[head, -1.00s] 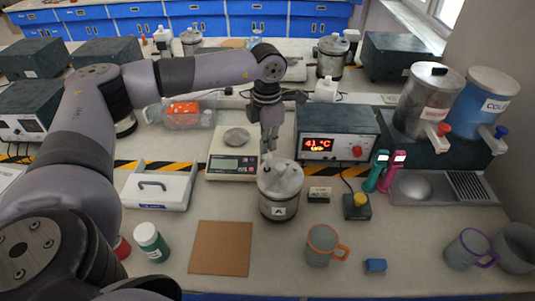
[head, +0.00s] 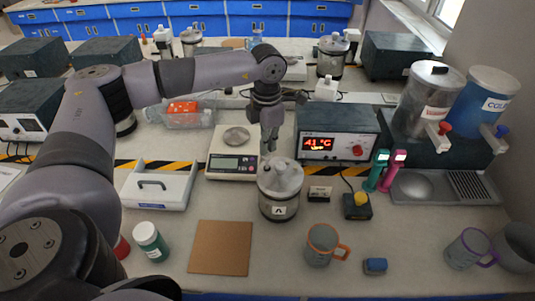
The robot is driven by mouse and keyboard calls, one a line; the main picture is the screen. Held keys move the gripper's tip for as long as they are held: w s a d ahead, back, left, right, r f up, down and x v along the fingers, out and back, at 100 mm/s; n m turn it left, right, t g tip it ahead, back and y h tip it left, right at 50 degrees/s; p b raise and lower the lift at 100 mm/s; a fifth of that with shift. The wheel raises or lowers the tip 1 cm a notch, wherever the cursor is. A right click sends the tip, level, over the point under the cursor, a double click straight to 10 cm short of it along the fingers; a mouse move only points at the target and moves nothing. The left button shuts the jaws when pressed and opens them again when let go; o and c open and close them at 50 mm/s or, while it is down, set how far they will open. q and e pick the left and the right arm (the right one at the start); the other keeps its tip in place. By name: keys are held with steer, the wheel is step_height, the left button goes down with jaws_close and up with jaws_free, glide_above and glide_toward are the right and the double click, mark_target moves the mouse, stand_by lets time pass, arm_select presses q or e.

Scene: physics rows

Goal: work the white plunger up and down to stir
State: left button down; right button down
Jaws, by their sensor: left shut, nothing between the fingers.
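A grey metal vessel (head: 279,204) marked A stands upright on the bench near the middle. Its pale lid (head: 281,178) carries a short whitish plunger top, partly behind my fingers, so its height is hard to judge. My left gripper (head: 269,148) points down just above and behind the lid. Its fingers are together with nothing between them. I cannot tell whether the fingertips touch the plunger top. My right gripper does not show.
A scale (head: 231,165) and a heater box reading 41 °C (head: 337,137) stand behind the vessel. A yellow-topped switch box (head: 357,206) is to the right.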

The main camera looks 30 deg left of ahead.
mark_target(267, 158)
arm_select(q)
steer(key=shift+f+b, duration=0.3)
steer(key=shift+f, duration=0.25)
steer(key=shift+f+b, duration=1.55)
steer(key=shift+f, duration=0.5)
steer(key=shift+r+p, duration=1.35)
steer(key=shift+r, duration=0.8)
steer(key=shift+f, duration=0.15)
